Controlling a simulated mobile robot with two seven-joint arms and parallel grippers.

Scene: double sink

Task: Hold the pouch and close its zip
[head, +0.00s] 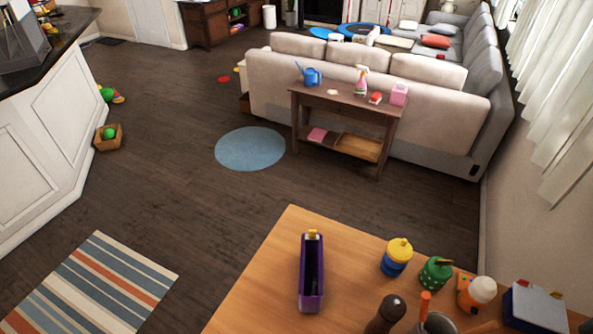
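A long purple pouch (304,292) lies on the wooden table (262,290), near its left side. Its length runs away from me. The top is open along most of its length and shows a dark inside, with something dark and greenish in it that I cannot make out. A small yellow-orange tab, seemingly the zip pull (312,235), sits at the pouch's far end. Neither of my grippers is in view, and nothing touches the pouch.
Right of the pouch stand a blue-and-yellow jar (396,261), a green jar (435,274), an orange container with a white lid (477,293), a dark mill (387,314) and a box (535,309). The table around the pouch's left and far sides is clear.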

